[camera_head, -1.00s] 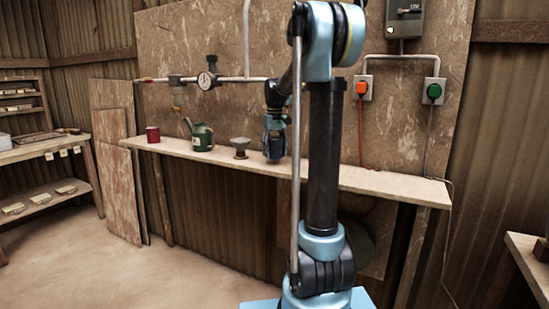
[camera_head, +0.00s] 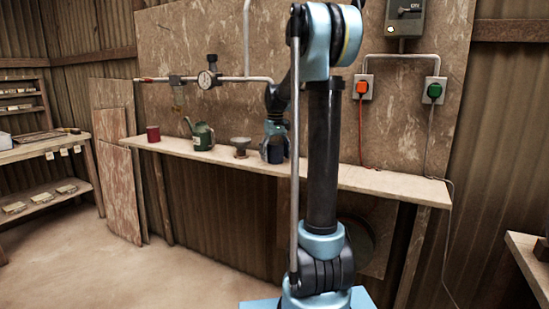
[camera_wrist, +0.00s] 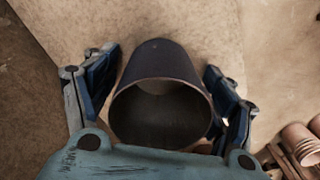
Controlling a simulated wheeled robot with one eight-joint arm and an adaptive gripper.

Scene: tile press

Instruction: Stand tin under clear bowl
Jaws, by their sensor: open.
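A dark blue tin (camera_wrist: 160,62) with an open mouth stands between the fingers of my gripper (camera_wrist: 166,80) in the wrist view. The fingers are open, one on each side, with gaps beside the tin. In the head view my gripper (camera_head: 275,136) is at the wall shelf, around the tin (camera_head: 277,155), which is partly hidden by the fingers. A small clear bowl (camera_head: 179,97) hangs under a fitting on the wall pipe, to the left of the gauge and above the shelf. A red tin (camera_head: 153,134) stands on the shelf's left end.
On the shelf (camera_head: 385,182), a green watering can (camera_head: 203,136) and a grey funnel-like piece (camera_head: 240,146) stand left of my gripper. The pipe carries a round gauge (camera_head: 207,80). Shelf space to the right is clear. The wrist view shows reddish pots (camera_wrist: 300,140) at lower right.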

